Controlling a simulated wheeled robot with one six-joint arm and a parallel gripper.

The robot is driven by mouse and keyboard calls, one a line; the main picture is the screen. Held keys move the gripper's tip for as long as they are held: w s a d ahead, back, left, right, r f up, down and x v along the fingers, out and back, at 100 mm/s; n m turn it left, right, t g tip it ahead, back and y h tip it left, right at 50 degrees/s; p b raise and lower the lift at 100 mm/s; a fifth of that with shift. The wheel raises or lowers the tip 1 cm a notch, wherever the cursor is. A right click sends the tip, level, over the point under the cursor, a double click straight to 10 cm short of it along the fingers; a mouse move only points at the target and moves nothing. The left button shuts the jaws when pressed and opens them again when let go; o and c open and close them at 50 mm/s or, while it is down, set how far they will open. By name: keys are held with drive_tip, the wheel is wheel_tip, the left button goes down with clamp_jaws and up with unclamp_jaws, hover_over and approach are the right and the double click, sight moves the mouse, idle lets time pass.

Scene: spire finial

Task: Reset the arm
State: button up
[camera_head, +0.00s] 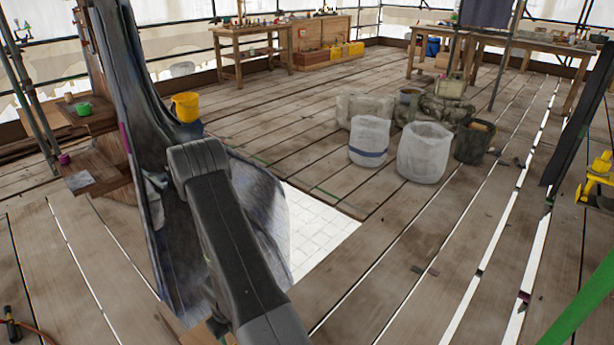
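My own arm shows as a dark grey link (235,240) that rises from the bottom edge, left of the middle, and ends in a rounded joint. The joint overlaps a tall grey-blue draped or stone-like piece (265,200) that stands just behind it. I cannot tell whether the arm touches this piece. My gripper and its fingers are not visible, and the arm beyond the joint is hidden or out of view.
A yellow bucket (186,106) stands behind the tall piece. White sacks (424,152) and dark buckets (474,142) stand right of the middle. Workbenches (250,50) line the back. A green bar (585,305) crosses the lower right. Plank floor between is mostly clear.

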drive_tip(key=shift+f+b, duration=3.35)
drive_tip(key=shift+f, duration=0.7)
drive_tip(key=shift+r, duration=0.1)
wheel_tip(320, 180, up, 12)
drive_tip(key=p, duration=1.2)
wheel_tip(320, 180, down, 12)
drive_tip(key=b, duration=1.2)
drive_tip(key=shift+f, duration=0.25)
wheel_tip(320, 180, up, 11)
drive_tip(key=p, duration=1)
drive_tip(key=w+d+r+t+h+p, duration=0.4)
drive_tip(key=w+d+r+t+p, duration=0.2)
drive_tip(key=w+d+r, duration=0.4)
drive_tip(key=w+d, duration=0.2)
drive_tip(key=d, duration=0.2)
drive_tip(key=shift+d+r+n+h, duration=0.15)
drive_tip(key=shift+r+n+h, duration=0.15)
drive_tip(key=shift+r+n, duration=0.1)
